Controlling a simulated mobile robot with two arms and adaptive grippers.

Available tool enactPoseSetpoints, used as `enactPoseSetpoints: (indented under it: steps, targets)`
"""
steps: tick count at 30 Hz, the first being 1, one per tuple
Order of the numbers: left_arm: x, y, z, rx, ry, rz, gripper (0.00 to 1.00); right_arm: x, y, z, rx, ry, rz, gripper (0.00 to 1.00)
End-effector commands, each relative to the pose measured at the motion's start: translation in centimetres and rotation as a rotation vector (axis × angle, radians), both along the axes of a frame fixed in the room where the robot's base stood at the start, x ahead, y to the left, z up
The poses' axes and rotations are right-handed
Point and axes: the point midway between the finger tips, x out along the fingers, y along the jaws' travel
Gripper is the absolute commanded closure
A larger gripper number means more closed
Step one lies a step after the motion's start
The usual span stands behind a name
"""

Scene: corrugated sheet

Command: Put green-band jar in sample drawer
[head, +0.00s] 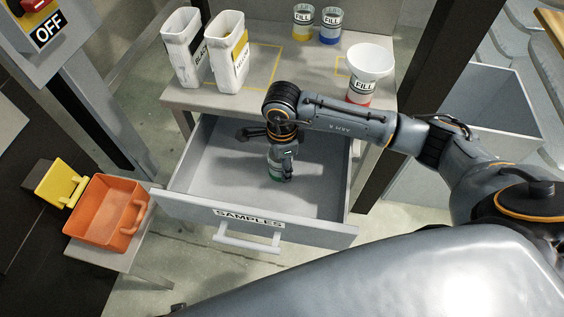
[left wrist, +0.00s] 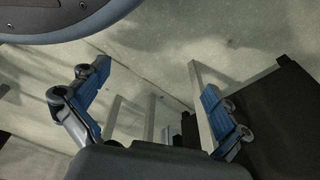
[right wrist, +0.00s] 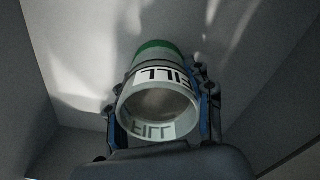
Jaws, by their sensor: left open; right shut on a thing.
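The sample drawer (head: 215,170) is pulled open under the table and carries a "SAMPLES" label. My right gripper (head: 278,165) reaches down inside it and is shut on the green-band jar (head: 274,170). In the right wrist view the jar (right wrist: 160,95) shows its open mouth, a "FILL" label and a green band at its far end, between the blue finger pads. I cannot tell whether its base touches the drawer floor. My left gripper (left wrist: 155,105) is open and empty in the left wrist view, over the floor; it does not show in the head view.
On the table (head: 270,35) stand two white containers (head: 230,55), a yellow-band jar (head: 303,22), a blue-band jar (head: 330,27), and a red-band jar with a white funnel (head: 369,65). An orange bin (head: 105,210) sits left of the drawer.

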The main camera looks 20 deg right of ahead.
Motion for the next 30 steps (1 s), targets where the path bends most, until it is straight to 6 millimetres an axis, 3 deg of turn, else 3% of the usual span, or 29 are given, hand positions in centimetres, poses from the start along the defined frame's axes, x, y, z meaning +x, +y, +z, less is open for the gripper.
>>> enactPoseSetpoints:
  steps: [4, 5, 8, 22, 30]
  targets:
    - [0.2, -0.1, 0.3, 0.000, 0.000, 0.000, 0.00, 0.0, 0.0, -0.1, 0.000, -0.001, 0.000, 0.84]
    - [0.3, -0.1, 0.5, -0.001, -0.004, 0.000, 0.00, 0.0, 0.0, -0.1, 0.000, 0.000, 0.000, 0.44]
    - [0.7, -0.2, 0.8, -0.002, -0.013, 0.000, 0.00, 0.0, 0.0, -0.1, 0.000, 0.000, 0.000, 0.26]
    - [-0.3, -0.1, 0.0, -0.002, -0.001, -0.002, 0.00, 0.0, 0.0, 0.3, 0.000, 0.000, 0.000, 0.26]
    - [-1.4, 0.0, -1.5, -0.001, 0.010, -0.004, 0.00, 0.1, 0.0, 6.3, 0.001, -0.005, 0.002, 0.26]
